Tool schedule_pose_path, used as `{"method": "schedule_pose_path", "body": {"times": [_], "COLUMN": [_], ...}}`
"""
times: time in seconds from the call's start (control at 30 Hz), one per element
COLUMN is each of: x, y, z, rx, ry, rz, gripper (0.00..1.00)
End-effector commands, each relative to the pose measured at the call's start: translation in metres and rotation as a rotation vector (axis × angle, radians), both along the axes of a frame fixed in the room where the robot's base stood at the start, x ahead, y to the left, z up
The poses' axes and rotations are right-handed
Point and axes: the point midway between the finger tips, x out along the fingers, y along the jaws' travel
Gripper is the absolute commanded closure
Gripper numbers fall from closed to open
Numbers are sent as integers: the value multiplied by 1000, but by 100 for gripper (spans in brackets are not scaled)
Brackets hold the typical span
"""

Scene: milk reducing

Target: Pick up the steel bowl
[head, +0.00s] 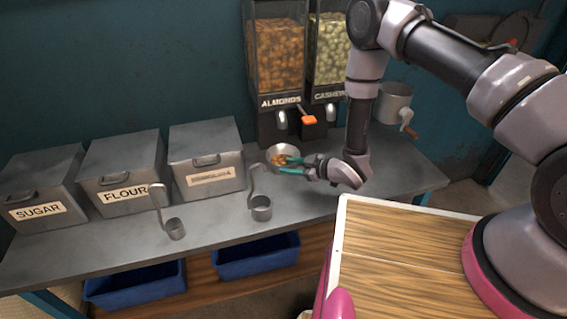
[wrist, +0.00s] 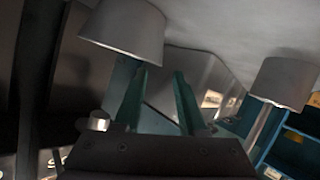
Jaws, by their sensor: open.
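The steel bowl (head: 272,153) stands on the metal counter below the dispensers, with brown nuts in it. My gripper (head: 288,165) is at the bowl's right front side, its teal fingers open and level. One finger overlaps the bowl's rim in the head view. I cannot tell whether it touches. The wrist view looks upside down. There the open fingers of my gripper (wrist: 163,72) have nothing visible between them. A grey tapered vessel, probably the bowl (wrist: 122,25), is at the upper left, close to the left fingertip.
A ladle (head: 261,209) stands left of my gripper, and another ladle (head: 175,229) farther left. The almond dispenser (head: 277,60) rises behind the bowl. Metal bins (head: 205,160) line the back left. The counter (head: 325,200) is bare in front of my gripper.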

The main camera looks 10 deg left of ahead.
Motion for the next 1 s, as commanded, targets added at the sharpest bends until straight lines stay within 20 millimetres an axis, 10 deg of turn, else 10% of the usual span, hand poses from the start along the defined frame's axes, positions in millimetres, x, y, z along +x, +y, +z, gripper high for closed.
{"method": "schedule_pose_path", "body": {"times": [0.67,0.8,1.0], "x": [18,18,18], "y": [47,47,46], "z": [-21,-21,-21], "rx": [0,0,-1], "ry": [1,1,1], "rz": [-2,-2,-2], "gripper": [60,100,100]}}
